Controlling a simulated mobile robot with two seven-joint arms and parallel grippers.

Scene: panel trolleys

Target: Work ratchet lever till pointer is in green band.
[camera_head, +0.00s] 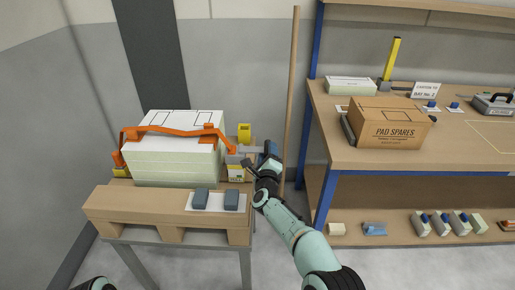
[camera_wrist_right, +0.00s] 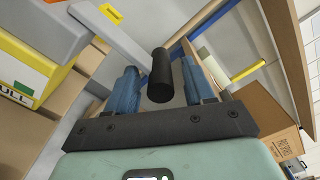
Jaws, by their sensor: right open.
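A pale panel stack (camera_head: 172,160) with an orange strap (camera_head: 165,131) over it stands on a wooden pallet (camera_head: 130,203). The grey ratchet lever (camera_wrist_right: 112,35) ends in a black grip (camera_wrist_right: 161,77) in the right wrist view. My right gripper (camera_head: 268,152) is at the stack's right side; its blue fingers (camera_wrist_right: 160,88) are open, with the black grip showing between them. I cannot tell if they touch it. A yellow-and-white labelled part (camera_wrist_right: 25,70) with a small green patch shows at left. I cannot make out the pointer. My left gripper is out of view.
Two grey-blue blocks (camera_head: 216,200) lie on the pallet's front. A wooden pole (camera_head: 291,95) leans behind my right gripper. A workbench (camera_head: 400,157) at right holds a "PAD SPARES" box (camera_head: 388,126). Grey floor shows between pallet and bench.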

